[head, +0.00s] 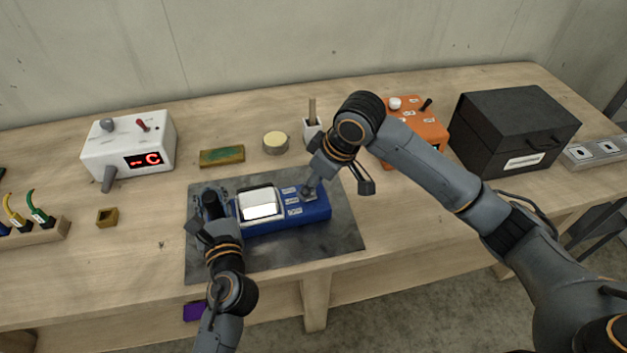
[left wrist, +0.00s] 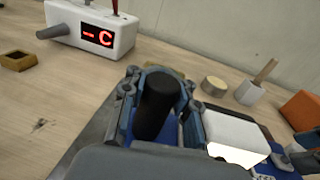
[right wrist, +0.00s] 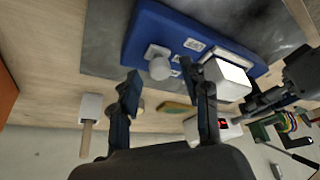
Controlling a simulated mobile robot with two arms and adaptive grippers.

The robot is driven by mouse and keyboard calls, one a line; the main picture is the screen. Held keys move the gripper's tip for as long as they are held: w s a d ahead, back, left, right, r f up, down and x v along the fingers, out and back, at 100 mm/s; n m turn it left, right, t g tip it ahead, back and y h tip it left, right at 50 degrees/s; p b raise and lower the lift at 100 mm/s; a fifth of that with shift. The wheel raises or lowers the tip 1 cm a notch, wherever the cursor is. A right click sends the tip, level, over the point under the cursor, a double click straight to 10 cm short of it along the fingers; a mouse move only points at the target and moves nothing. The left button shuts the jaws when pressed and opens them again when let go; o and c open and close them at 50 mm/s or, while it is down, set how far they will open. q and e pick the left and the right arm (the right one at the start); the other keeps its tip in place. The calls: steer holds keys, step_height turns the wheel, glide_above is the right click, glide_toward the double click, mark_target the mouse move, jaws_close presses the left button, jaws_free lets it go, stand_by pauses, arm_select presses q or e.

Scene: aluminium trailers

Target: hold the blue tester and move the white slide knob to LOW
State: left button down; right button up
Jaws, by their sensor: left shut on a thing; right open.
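The blue tester (head: 265,227) lies on a dark grey mat (head: 345,235), with a white-framed display (head: 259,205) and several small white labels, too small to read. My left gripper (head: 211,204) is at its left end, shut on a black upright grip (left wrist: 158,105). My right gripper (head: 309,188) is over the tester's right end, pointing down. In the right wrist view, its two fingers are open and apart. The white slide knob (right wrist: 159,65) shows beyond the fingertips, near the labels; it looks untouched. In the head view the right gripper largely hides the knob.
A white box with a red display (head: 143,160) stands back left. Behind the mat are a green-yellow block (head: 222,156), a round tin (head: 275,143) and a white holder with a stick (head: 312,128). An orange box (head: 425,128) and a black case (head: 510,130) stand right.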

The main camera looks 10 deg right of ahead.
steer(key=v, duration=1.2)
arm_select(q)
steer(key=c, duration=0.9)
jaws_free()
steer(key=shift+c, duration=0.2)
